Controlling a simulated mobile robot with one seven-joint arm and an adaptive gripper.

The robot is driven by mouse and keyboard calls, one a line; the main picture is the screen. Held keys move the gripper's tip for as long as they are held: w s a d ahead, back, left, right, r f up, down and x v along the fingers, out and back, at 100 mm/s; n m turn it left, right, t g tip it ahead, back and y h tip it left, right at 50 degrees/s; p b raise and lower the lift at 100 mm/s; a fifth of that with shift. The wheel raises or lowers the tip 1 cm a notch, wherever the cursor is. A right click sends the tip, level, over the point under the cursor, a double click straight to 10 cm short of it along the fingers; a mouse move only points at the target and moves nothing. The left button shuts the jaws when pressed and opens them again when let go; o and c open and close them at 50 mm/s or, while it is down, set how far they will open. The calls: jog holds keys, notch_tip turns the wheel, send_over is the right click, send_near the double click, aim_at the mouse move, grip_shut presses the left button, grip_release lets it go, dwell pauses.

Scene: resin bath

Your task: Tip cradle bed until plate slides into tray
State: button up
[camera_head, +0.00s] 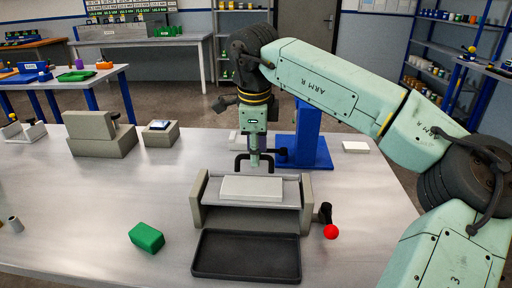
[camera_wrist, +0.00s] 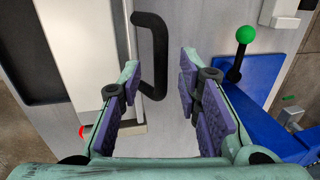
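The cradle (camera_head: 198,204) has grey side walls around a tilting bed (camera_head: 212,190). A white plate (camera_head: 251,188) lies on the bed and also shows in the wrist view (camera_wrist: 72,40). The dark tray (camera_head: 246,256) sits directly in front of the cradle, on the table. It shows at the far left of the wrist view (camera_wrist: 25,50). A black bar handle (camera_wrist: 158,50) stands out from the bed's back edge. My gripper (camera_wrist: 161,68) is open at the handle, with its purple-padded fingers apart on either side of it. Contact with the handle is not visible.
A black lever with a red ball (camera_head: 330,231) stands at the cradle's right. A blue stand (camera_head: 310,148) is close behind my gripper; a green-knobbed lever (camera_wrist: 243,40) shows beside it. A green block (camera_head: 147,237) lies left of the tray.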

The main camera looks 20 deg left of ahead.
jog(key=shift+f, duration=0.1)
jog(key=shift+c, duration=0.5)
grip_shut()
dwell(0.4)
